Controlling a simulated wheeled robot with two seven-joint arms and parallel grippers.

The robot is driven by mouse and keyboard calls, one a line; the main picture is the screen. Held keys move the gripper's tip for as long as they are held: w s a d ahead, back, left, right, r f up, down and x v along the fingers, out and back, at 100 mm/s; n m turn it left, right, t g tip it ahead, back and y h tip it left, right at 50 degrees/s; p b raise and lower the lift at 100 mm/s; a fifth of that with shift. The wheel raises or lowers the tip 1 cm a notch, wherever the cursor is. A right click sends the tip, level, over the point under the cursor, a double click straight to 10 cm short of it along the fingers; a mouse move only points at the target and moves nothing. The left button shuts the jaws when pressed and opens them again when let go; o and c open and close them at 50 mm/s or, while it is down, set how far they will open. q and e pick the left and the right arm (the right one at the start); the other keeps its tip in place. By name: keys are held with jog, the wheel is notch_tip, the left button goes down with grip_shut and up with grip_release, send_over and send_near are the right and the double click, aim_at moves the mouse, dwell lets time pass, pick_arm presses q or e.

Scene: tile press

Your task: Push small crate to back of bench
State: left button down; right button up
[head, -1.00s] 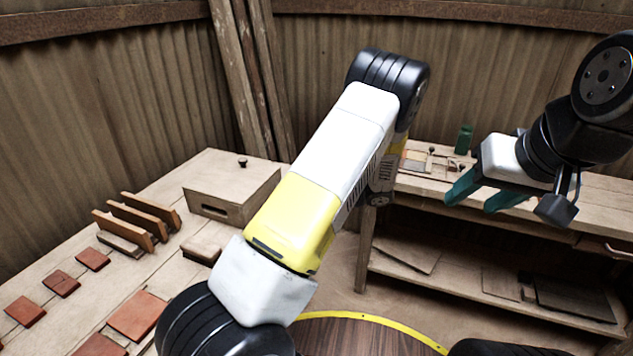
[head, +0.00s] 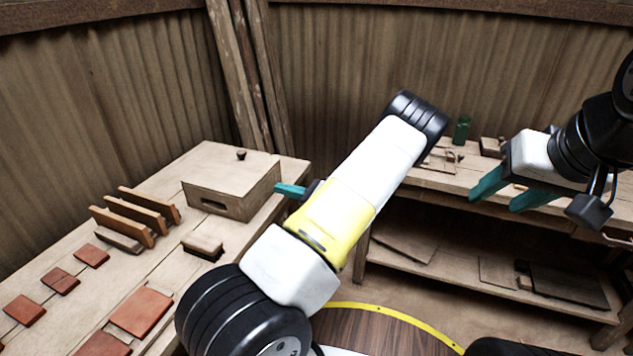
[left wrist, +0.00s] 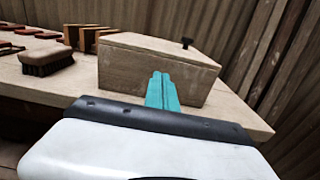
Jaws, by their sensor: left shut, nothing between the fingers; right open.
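The small crate (head: 222,200) is a pale wooden box with a dark handle slot in its front and a dark knob on its flat top. It stands on the left bench (head: 165,268), near the bench's far end. My left gripper (head: 277,189) is shut and empty, its teal fingers at the crate's right side. In the left wrist view the crate (left wrist: 120,75) is straight ahead, and the shut fingertips (left wrist: 161,76) overlap its face; I cannot tell whether they touch. My right gripper (head: 492,203) is open and empty, in front of the other bench at the right.
A brush (head: 203,246) and a rack of upright wooden slats (head: 135,215) stand near the crate. Several red tiles (head: 60,281) lie nearer on the bench. A corrugated wall (head: 100,120) rises behind. A green bottle (head: 462,130) stands on the right bench.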

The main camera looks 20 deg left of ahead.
aim_at(265, 185)
pick_arm(q)
jog(key=shift+w+a, duration=0.15)
jog(key=shift+a, duration=1.55)
jog(key=a, duration=0.5)
jog(key=w+a, duration=0.1)
jog(key=a, duration=1.1)
jog(key=shift+w+a, duration=0.1)
jog(key=shift+w, duration=0.05)
